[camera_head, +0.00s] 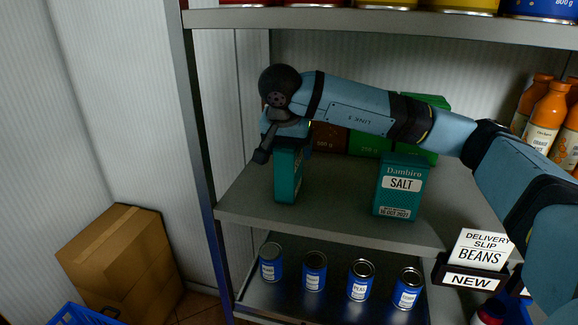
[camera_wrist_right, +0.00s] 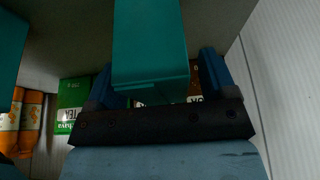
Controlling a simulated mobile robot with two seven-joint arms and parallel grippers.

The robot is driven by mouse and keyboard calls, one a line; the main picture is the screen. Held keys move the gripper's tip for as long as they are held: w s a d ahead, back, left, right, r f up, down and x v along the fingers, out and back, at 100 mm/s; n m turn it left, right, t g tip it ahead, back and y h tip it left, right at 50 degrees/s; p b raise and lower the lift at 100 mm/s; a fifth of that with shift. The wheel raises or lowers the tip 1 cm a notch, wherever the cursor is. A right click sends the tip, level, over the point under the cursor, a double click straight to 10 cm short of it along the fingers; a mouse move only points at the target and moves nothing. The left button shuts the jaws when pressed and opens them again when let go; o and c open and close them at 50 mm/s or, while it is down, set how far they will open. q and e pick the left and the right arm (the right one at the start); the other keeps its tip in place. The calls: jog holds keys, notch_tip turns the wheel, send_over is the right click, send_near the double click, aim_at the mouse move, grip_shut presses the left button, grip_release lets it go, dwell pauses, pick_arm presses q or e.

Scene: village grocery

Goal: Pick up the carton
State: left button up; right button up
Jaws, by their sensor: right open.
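A teal carton (camera_head: 287,176) stands upright on the middle shelf near its left end. My right gripper (camera_head: 278,141) is at its upper part, with the arm reaching in from the right above the shelf. In the right wrist view the teal carton (camera_wrist_right: 150,45) is between the two open fingers of the gripper (camera_wrist_right: 160,82); a gap shows on the right, and contact on the left cannot be told. A second teal carton (camera_head: 401,187), labelled Dambiro SALT, stands upright further right near the shelf front. My left gripper is out of view.
Green boxes (camera_head: 370,144) and a brown box (camera_head: 331,138) stand behind, partly hidden by my arm. Orange bottles (camera_head: 546,118) stand at the right. Blue cans (camera_head: 314,271) are on the lower shelf (camera_head: 335,307). The left shelf post (camera_head: 196,130) is close to the gripper.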

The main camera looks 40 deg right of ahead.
jog(key=c, duration=1.4)
grip_shut()
jog(key=shift+r, duration=0.15)
